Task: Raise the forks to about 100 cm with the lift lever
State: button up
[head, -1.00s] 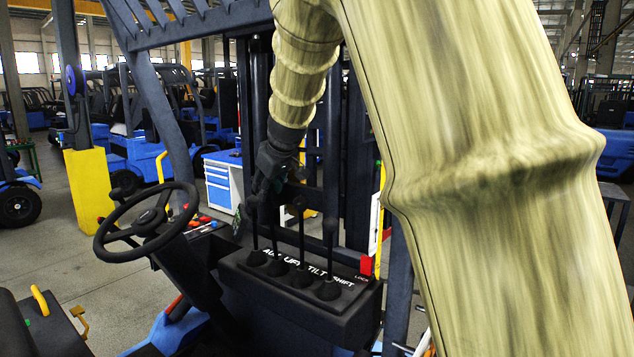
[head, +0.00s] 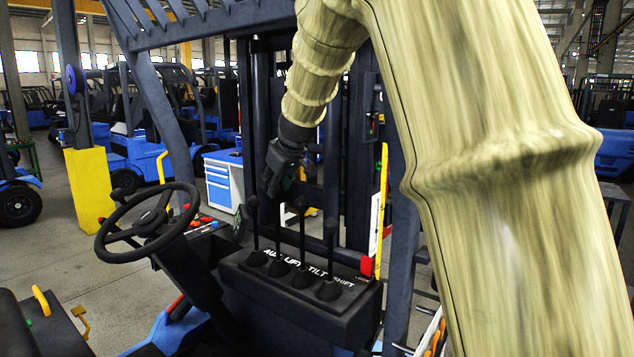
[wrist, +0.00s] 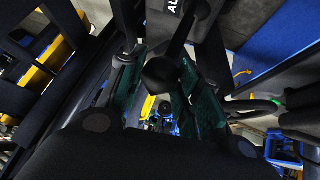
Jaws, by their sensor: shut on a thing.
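The lift lever (head: 277,232) stands on the black lever console, second from the left, behind the label "LIFT". My gripper (head: 274,184) is at the top of this lever, reaching down from above. In the wrist view a round dark knob (wrist: 160,74) sits between the green finger pads of my gripper (wrist: 162,88), which is shut on it. The head view hides most of the knob behind the fingers. The forks are not in view, and I cannot read their height.
The AUX lever (head: 253,215) stands close on the left, the tilt lever (head: 302,225) and shift lever (head: 330,240) on the right. The steering wheel (head: 148,222) is to the left. Dark mast rails (head: 258,110) rise behind. A red lock piece (head: 367,266) is at the console's right end.

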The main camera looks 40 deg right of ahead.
jog(key=o, duration=0.9)
jog(key=p+v, duration=0.3)
jog(key=v, duration=0.7)
dwell(0.4)
